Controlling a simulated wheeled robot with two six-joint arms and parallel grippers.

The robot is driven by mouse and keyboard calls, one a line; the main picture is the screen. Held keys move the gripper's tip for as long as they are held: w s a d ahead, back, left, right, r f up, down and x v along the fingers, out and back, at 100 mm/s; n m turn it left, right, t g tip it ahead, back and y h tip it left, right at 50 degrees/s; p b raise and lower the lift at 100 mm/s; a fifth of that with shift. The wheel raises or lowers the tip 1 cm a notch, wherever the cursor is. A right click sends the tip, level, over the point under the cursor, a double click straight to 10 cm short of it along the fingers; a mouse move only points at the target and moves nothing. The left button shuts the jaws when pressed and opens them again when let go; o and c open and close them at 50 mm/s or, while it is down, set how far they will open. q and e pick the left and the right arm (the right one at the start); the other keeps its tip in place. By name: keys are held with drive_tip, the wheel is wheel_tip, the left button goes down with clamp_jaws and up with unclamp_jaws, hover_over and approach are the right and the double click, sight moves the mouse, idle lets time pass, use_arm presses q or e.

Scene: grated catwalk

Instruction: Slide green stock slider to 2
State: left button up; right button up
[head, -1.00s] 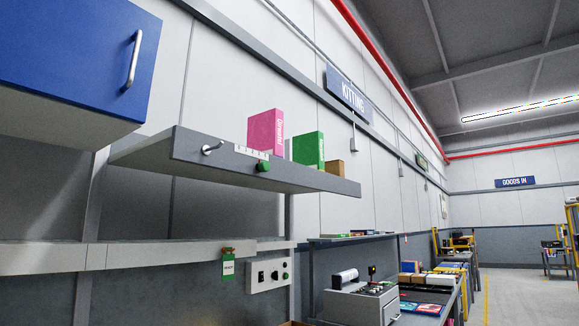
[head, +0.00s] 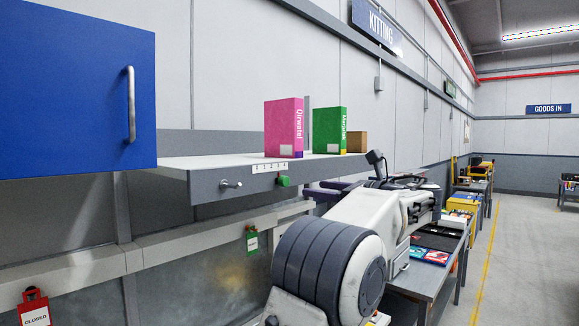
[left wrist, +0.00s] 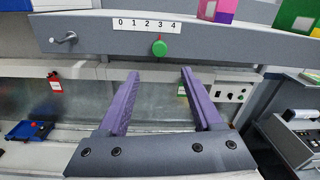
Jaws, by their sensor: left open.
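The green stock slider (head: 283,181) is a small round knob on the front edge of the grey shelf (head: 215,184). It also shows in the left wrist view (left wrist: 159,48), just below the white 0-to-4 scale (left wrist: 147,25) and about under the 3. My left gripper (head: 319,190) is in front of the shelf, to the right of the knob in the head view. In the left wrist view its purple fingers (left wrist: 160,73) are spread and empty. The knob appears beyond the tips, between them in the picture, apart from both. My right gripper is not in view.
A metal toggle lever (head: 231,184) sticks out left of the scale. Pink (head: 284,130), green (head: 329,132) and brown (head: 357,142) boxes stand on the shelf. A blue cabinet (head: 70,85) hangs at left. Red (left wrist: 54,82) and green tags hang below the shelf.

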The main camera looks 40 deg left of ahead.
sight(286, 181)
use_arm(q)
drive_tip(key=a+p, duration=0.1)
drive_tip(key=a, duration=0.2)
drive_tip(key=a+p, duration=0.1)
drive_tip(key=a, duration=0.2)
drive_tip(key=w+a+p, duration=0.1)
drive_tip(key=a+p, duration=0.1)
drive_tip(key=a, duration=0.2)
drive_tip(key=shift+r, duration=0.4)
drive_tip(key=shift+a+f, duration=0.1)
drive_tip(key=shift+a, duration=0.25)
clamp_jaws()
idle(0.4)
